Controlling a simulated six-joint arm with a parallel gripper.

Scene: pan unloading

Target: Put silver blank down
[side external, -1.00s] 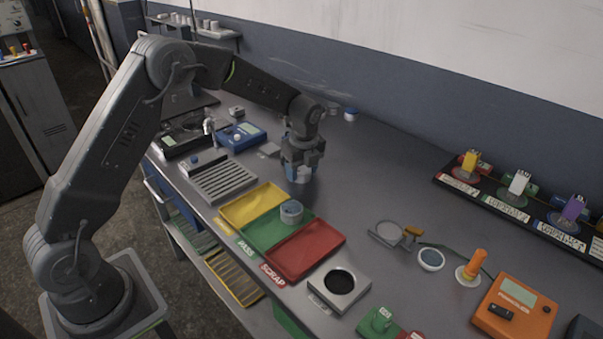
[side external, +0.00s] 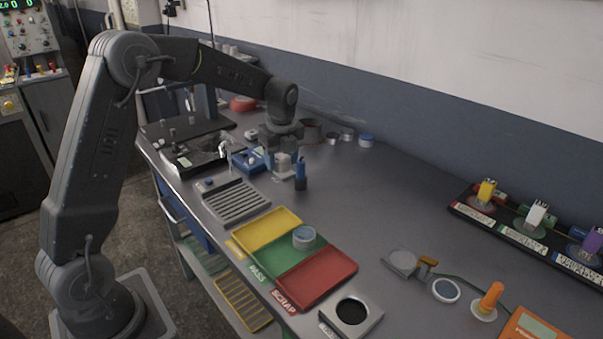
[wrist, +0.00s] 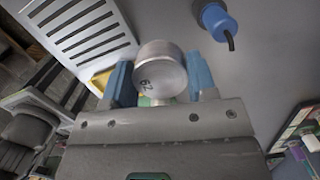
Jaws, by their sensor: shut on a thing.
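The silver blank (wrist: 160,72) is a short round metal cylinder with a dark number on its near face. In the wrist view it sits between the two blue fingers of my gripper (wrist: 160,82), which is shut on it. In the side view my gripper (side external: 284,162) is low at the back of the bench, beyond the grey slotted rack (side external: 236,203), next to a small blue device (side external: 247,161). The blank is small and partly hidden there. I cannot tell whether it touches the bench.
A blue object with a dark end (wrist: 219,20) is close by in the wrist view. Yellow (side external: 266,229), green (side external: 268,268) and red (side external: 316,279) trays lie nearer the front; a round silver piece (side external: 304,237) is in the green one. The bench's middle right is clear.

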